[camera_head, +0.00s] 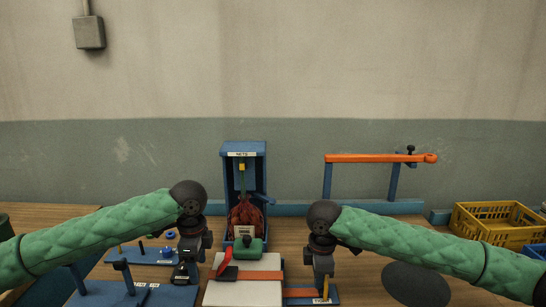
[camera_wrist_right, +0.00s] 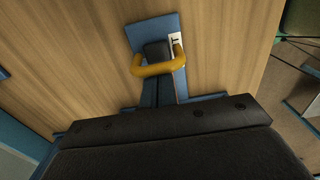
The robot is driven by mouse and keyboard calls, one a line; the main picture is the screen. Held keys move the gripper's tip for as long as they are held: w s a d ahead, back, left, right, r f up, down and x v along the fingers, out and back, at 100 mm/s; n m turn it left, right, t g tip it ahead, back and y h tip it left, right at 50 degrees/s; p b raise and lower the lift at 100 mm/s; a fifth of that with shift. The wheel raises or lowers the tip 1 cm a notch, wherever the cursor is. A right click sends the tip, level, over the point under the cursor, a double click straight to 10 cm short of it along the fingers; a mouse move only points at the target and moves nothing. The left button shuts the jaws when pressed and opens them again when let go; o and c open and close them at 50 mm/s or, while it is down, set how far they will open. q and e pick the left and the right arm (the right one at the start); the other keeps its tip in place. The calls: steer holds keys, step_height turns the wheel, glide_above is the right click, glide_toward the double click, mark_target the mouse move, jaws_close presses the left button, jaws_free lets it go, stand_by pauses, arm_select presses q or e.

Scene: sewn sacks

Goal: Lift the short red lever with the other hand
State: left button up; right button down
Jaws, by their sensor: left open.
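A short red lever (camera_head: 224,261) slants up at the left side of a white block (camera_head: 243,292) with an orange band, next to a small black part. My left gripper (camera_head: 184,278) is open and empty, pointing down a little to the left of the red lever, apart from it. My right gripper (camera_head: 324,290) points down at a yellow handle (camera_head: 326,286) right of the block. In the right wrist view the yellow handle (camera_wrist_right: 160,65) loops around a dark piece over a blue plate (camera_wrist_right: 152,32). I cannot tell whether the right jaws are closed on it.
A blue frame (camera_head: 228,180) holding a red net sack (camera_head: 245,215) stands behind the block, with a green part (camera_head: 248,247) in front. Blue fixtures (camera_head: 145,258) lie left.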

arm_select(q)
steer(key=shift+r, duration=2.75)
steer(key=shift+r, duration=0.1)
step_height(320, 180, up, 8)
steer(key=r, duration=0.1)
glide_above(228, 251)
steer(key=shift+f, duration=5.1)
